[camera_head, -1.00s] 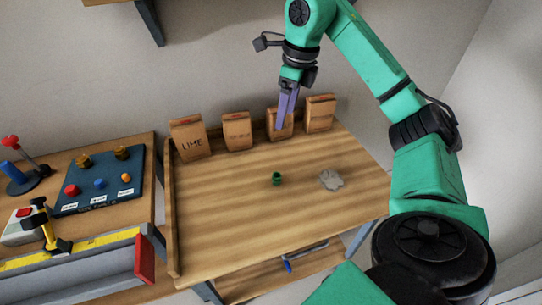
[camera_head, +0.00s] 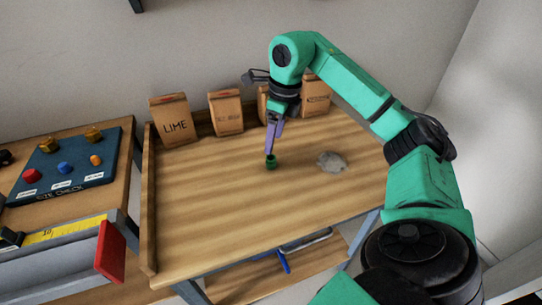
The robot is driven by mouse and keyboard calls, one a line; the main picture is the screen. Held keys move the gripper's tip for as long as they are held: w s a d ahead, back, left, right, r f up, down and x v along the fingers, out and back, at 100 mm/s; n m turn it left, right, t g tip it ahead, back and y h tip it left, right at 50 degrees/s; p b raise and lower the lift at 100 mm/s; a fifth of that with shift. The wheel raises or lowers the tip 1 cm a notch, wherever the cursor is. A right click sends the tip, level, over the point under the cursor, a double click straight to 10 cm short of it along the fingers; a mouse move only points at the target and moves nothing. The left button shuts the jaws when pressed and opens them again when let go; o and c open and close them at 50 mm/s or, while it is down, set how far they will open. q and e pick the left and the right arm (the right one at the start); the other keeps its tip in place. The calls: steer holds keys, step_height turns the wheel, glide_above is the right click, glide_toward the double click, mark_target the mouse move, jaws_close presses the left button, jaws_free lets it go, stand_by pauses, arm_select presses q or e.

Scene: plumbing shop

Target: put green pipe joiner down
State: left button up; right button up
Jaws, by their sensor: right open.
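The green pipe joiner (camera_head: 271,163) stands upright on the wooden bench top (camera_head: 215,215), left of a grey splotch-shaped patch. My right gripper (camera_head: 270,150) comes down from the back with its purple fingers pointing down. Its fingertips overlap the joiner's top rim in the picture. The fingers are open, but I cannot tell whether they touch the joiner or sit around it. My left gripper is not in view.
Several paper bags, one marked LIME (camera_head: 175,120), stand along the back of the bench. The grey patch (camera_head: 331,162) lies right of the joiner. A side table with a blue board (camera_head: 68,178) stands left. The bench front is clear.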

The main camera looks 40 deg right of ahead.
mark_target(271, 157)
steer(key=f, duration=0.5)
steer(key=w+f, duration=0.1)
steer(key=f, duration=0.2)
steer(key=shift+a, duration=0.2)
steer(key=shift+r, duration=0.1)
jaws_close()
